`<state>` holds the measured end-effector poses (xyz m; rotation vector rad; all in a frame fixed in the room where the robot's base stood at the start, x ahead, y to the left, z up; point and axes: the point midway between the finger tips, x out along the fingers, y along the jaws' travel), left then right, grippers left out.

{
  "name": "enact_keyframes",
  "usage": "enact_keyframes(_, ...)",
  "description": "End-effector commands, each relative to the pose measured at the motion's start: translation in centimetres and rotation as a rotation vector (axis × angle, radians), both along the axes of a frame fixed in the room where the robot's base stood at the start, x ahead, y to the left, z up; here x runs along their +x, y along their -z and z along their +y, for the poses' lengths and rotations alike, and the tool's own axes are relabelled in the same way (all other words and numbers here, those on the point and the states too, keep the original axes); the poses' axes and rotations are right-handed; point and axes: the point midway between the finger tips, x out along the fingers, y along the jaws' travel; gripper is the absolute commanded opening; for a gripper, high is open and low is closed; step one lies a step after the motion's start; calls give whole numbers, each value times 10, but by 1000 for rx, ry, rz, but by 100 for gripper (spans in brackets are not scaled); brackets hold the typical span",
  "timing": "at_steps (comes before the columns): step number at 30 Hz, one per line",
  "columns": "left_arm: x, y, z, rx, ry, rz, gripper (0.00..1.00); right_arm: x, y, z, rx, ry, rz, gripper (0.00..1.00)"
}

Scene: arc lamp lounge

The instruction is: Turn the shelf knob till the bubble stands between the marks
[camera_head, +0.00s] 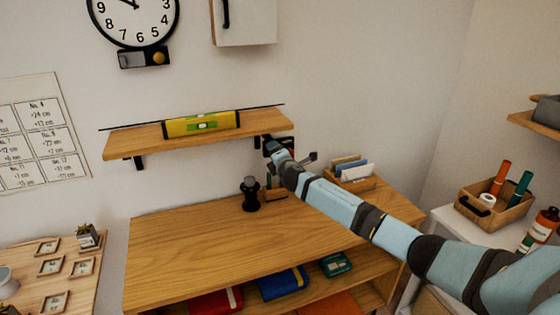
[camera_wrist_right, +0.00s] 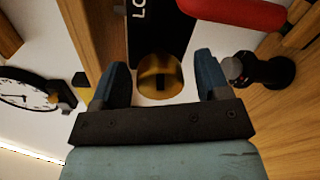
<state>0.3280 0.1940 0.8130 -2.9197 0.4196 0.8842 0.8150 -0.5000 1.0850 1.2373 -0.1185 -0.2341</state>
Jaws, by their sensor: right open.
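A yellow spirit level (camera_head: 202,124) with a green vial lies on the wooden wall shelf (camera_head: 150,141). The vial is too small to tell where the bubble stands between its marks. The shelf looks higher at its right end in the head view. The brass knob (camera_wrist_right: 160,76) shows in the right wrist view, on a black plate with partly hidden white letters. My right gripper (camera_wrist_right: 158,84) is open, with one finger on each side of the knob and a gap on both sides. In the head view this gripper is below the shelf's right end. My left gripper is out of view.
Below is a wooden desk (camera_head: 190,235) with a black object (camera_head: 250,194) and a card box (camera_head: 352,180) near my right arm. A red handle (camera_wrist_right: 235,12) shows close to the gripper in the wrist view. A clock (camera_head: 133,18) hangs above the shelf.

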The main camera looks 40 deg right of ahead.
Motion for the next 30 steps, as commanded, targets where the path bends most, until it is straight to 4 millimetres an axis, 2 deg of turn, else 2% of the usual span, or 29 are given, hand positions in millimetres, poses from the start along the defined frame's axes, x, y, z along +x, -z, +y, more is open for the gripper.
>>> enact_keyframes(5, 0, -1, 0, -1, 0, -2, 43, -25, 0, 6, -1, -3, 1, 69)
enact_keyframes(12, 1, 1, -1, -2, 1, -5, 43, -80, -1, 20, -1, -3, 2, 69)
enact_keyframes(18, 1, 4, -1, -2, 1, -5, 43, -115, -3, 28, -1, -2, 2, 69)
enact_keyframes(24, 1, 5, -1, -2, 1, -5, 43, -130, -4, 32, -1, -1, 1, 69)
enact_keyframes(30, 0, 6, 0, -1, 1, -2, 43, -131, -5, 33, -1, -1, 1, 69)
